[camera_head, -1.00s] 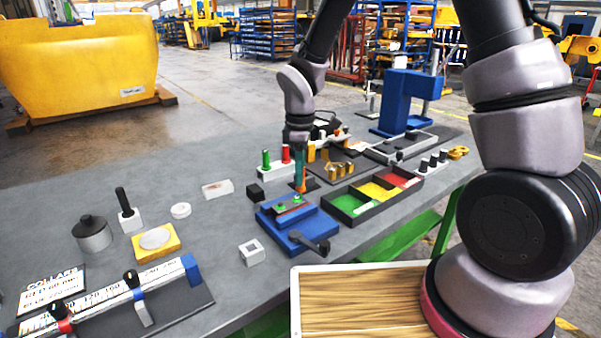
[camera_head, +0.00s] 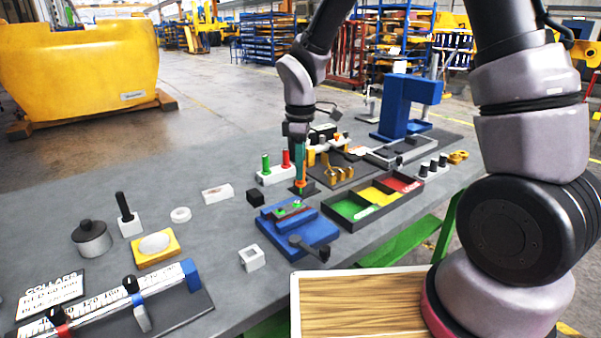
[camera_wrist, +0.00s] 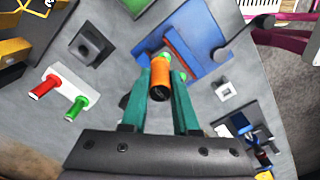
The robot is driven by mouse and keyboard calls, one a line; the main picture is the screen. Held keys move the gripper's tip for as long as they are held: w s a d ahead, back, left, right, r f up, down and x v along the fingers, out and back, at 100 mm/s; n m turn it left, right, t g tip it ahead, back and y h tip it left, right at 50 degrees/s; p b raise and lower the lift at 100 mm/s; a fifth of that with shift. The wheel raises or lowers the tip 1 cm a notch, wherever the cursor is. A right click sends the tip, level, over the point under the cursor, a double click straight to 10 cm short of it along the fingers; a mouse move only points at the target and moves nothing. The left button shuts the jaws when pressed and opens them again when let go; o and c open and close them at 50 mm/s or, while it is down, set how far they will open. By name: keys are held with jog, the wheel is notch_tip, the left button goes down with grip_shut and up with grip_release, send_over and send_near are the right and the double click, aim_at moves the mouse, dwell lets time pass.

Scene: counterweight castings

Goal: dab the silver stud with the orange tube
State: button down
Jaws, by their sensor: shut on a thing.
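My gripper (camera_head: 300,158), with teal fingers, points down and is shut on the orange tube (camera_head: 300,183). In the wrist view the tube (camera_wrist: 160,75) sits between the fingertips (camera_wrist: 158,88), its dark round end facing the camera. The fixture also shows beyond the tube in the wrist view (camera_wrist: 205,35). I cannot make out a silver stud; it is too small or hidden. Contact between tube and stud cannot be told.
A white block with green and red pegs (camera_head: 275,175) stands left of my gripper, near a small black block (camera_head: 255,198). A tray with green, yellow and red compartments (camera_head: 350,222) lies right. A black-ended handle (camera_head: 318,250) juts from the fixture's front.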

jog(key=shift+r, duration=1.45)
